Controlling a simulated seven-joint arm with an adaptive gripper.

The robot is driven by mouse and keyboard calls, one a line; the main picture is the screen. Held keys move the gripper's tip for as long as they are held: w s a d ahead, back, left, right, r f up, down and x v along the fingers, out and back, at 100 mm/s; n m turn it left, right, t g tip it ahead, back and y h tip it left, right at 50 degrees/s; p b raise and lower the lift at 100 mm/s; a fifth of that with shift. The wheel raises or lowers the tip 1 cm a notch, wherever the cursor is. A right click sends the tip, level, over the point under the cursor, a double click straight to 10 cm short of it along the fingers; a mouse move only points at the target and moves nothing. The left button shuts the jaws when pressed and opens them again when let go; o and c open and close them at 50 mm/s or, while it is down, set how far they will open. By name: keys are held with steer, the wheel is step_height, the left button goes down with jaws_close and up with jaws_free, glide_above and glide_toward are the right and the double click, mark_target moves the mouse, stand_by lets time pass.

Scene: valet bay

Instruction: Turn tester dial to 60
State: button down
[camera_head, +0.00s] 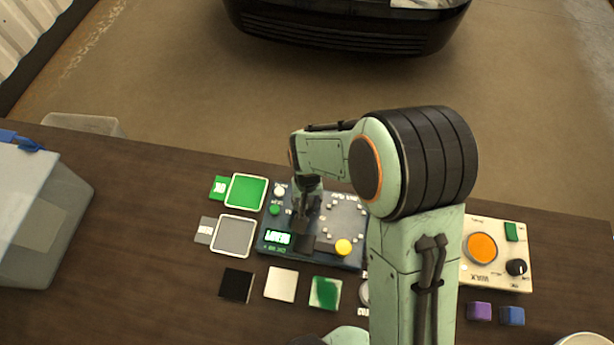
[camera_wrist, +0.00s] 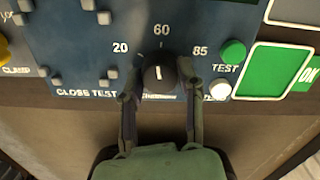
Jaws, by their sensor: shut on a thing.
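The tester (camera_head: 268,247) is a dark blue panel on the brown bench; its edge also fills the upper part of the wrist view (camera_wrist: 60,30). Its black dial (camera_wrist: 158,80) has a white pointer line. The labels 20, 60 and 85 arc around it, and the line points almost straight up towards 60. My gripper (camera_wrist: 160,95) has one finger on each side of the dial and is shut on it. In the head view my gripper (camera_head: 305,208) reaches down onto the panel and hides the dial.
A green TEST button (camera_wrist: 233,52) and a white button (camera_wrist: 220,90) sit close right of the dial. Green (camera_head: 247,192) and grey (camera_head: 233,237) framed pads lie left of the tester. Small sample squares (camera_head: 281,284) lie in front. A cream box (camera_head: 500,275) stands right.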

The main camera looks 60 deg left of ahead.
mark_target(308, 203)
steer(key=shift+m, duration=0.9)
steer(key=c, duration=0.7)
jaws_free()
step_height(308, 203, up, 12)
